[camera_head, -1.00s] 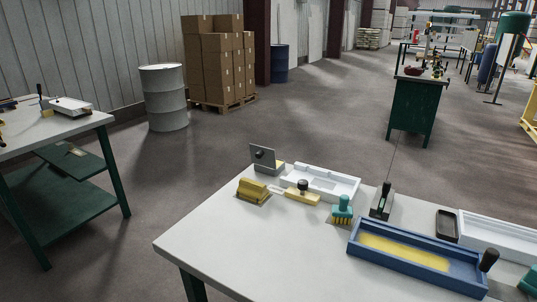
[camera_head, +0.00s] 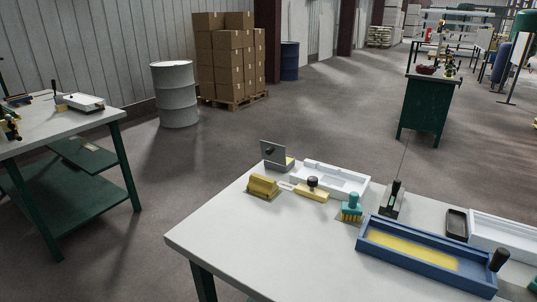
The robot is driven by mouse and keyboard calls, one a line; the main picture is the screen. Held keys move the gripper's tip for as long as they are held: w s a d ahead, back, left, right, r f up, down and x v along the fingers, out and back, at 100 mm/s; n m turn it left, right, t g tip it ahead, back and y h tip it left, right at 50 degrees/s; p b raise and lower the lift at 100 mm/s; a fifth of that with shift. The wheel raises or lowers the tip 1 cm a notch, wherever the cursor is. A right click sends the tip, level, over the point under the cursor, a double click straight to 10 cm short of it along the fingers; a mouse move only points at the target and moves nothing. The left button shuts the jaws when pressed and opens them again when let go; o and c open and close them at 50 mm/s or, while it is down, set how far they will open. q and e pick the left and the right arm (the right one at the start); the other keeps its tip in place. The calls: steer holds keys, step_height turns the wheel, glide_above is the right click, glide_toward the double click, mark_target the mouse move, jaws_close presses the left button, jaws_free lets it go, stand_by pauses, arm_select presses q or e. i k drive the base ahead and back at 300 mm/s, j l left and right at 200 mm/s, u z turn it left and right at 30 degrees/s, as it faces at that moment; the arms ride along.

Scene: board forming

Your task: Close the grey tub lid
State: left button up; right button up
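A small grey tub (camera_head: 286,164) stands at the back left corner of the near table. Its grey lid (camera_head: 272,152) stands up, raised open, with a dark knob on its face. Neither of my grippers is in view.
The near table (camera_head: 225,238) also holds a yellow block (camera_head: 262,186), a yellow-based tool with a black knob (camera_head: 312,190), a white tray (camera_head: 335,178), a teal brush (camera_head: 352,208) and a blue trough (camera_head: 425,262). Its front left is bare. Another table (camera_head: 70,134) stands at left; floor lies between.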

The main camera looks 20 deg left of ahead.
mark_target(274, 153)
steer(key=k+z, duration=0.35)
steer(key=k+l+z, duration=0.15)
steer(key=z, duration=0.2)
steer(key=i+j+z, duration=0.25)
steer(key=j, duration=0.8)
steer(key=j+z, duration=0.25)
steer(key=j, duration=0.8)
steer(key=k, duration=0.05)
